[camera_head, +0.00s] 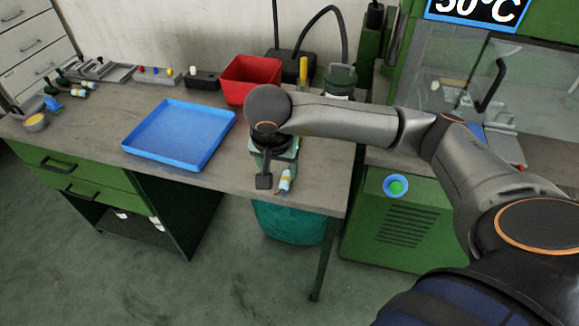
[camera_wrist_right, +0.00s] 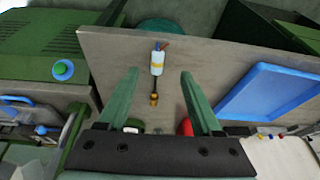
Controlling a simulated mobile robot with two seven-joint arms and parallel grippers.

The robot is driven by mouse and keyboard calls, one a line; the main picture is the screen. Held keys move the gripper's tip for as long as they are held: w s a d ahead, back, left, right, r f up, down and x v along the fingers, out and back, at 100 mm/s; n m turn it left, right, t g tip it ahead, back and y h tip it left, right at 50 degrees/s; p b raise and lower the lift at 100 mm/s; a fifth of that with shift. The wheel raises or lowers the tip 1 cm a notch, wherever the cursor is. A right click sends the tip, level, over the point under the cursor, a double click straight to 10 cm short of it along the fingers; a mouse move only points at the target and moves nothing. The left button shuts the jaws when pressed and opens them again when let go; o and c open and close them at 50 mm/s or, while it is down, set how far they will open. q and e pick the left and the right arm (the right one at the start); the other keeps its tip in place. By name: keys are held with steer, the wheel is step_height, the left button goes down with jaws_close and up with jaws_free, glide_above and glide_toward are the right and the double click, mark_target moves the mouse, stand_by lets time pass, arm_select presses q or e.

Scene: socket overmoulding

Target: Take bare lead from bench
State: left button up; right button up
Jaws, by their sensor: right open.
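The lead (camera_wrist_right: 157,64) lies on the bench (camera_wrist_right: 120,60) close to its front edge. It has a white body with a yellow band, a thin dark cable and a brass-coloured end; the white body also shows in the head view (camera_head: 285,181). My right gripper (camera_wrist_right: 158,74) is open above the bench, with its green fingers on either side of the lead in the wrist view and nothing held. In the head view my right gripper (camera_head: 274,165) hides the rest of the lead. My left gripper is not in view.
A blue tray (camera_head: 178,134) lies to the left on the bench, with a red bin (camera_head: 250,80) behind. Several small parts line the back. A green machine with a green button (camera_head: 397,187) stands to the right. A teal bin (camera_head: 285,222) is under the bench.

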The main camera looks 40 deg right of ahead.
steer(key=w+d+h, duration=0.1)
steer(key=d, duration=0.1)
glide_above(286, 177)
steer(key=s+a, duration=0.1)
steer(key=s, duration=0.1)
step_height(286, 177, down, 5)
steer(key=shift+s+a+f, duration=0.1)
steer(key=shift+w+a+p+x, duration=0.1)
steer(key=shift+x, duration=0.85)
steer(key=shift+w+a+p+x, duration=0.1)
steer(key=shift+a+p+x, duration=0.05)
steer(key=shift+x, duration=0.8)
steer(key=shift+w+a+p+x, duration=0.1)
steer(key=shift+w+x, duration=0.05)
steer(key=shift+x, duration=0.8)
jaws_close()
